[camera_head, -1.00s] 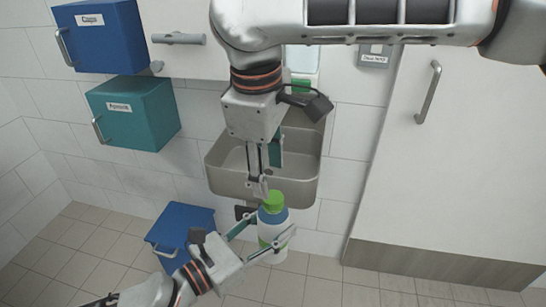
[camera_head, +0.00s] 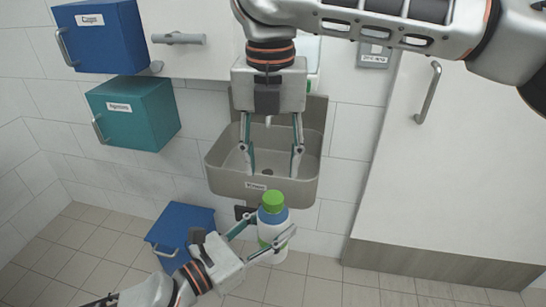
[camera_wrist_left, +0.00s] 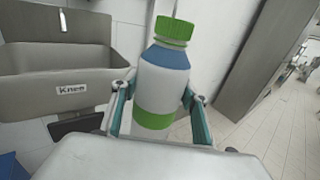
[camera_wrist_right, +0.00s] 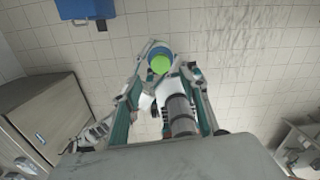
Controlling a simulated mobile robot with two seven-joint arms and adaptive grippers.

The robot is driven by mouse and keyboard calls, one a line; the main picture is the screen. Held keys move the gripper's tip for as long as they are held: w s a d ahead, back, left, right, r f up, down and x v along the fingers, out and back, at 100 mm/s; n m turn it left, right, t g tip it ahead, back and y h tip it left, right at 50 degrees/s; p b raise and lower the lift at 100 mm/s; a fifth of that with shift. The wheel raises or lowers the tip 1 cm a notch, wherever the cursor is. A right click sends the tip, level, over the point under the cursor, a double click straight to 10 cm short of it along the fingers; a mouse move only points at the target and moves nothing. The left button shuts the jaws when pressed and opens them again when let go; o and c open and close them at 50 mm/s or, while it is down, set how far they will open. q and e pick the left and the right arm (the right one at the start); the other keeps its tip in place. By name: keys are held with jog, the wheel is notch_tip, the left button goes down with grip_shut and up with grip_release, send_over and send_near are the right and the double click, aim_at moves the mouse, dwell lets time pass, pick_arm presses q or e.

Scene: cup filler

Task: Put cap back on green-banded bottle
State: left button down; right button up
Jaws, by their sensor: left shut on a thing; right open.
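The bottle (camera_head: 274,226) is white with a blue shoulder and a green band low on its body, which shows in the left wrist view (camera_wrist_left: 155,112). A green cap (camera_head: 273,201) sits on its mouth, and the cap also shows in the left wrist view (camera_wrist_left: 174,30). My left gripper (camera_head: 268,240) is shut on the bottle's body and holds it upright in front of the sink. My right gripper (camera_head: 271,172) is open and empty, above and behind the cap, its fingers spread over the sink. In the right wrist view the cap (camera_wrist_right: 160,64) shows beyond the fingers.
A grey sink (camera_head: 225,183) is on the wall behind the bottle. A blue box (camera_head: 183,232) is low at left. A blue drawer unit (camera_head: 105,37) and a teal one (camera_head: 133,112) hang on the wall. A white cabinet (camera_head: 450,150) stands at right.

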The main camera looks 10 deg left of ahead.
aim_at(273, 197)
jog(key=n, duration=0.3)
jog(key=shift+d, duration=0.1)
jog(key=shift+f, duration=3.95)
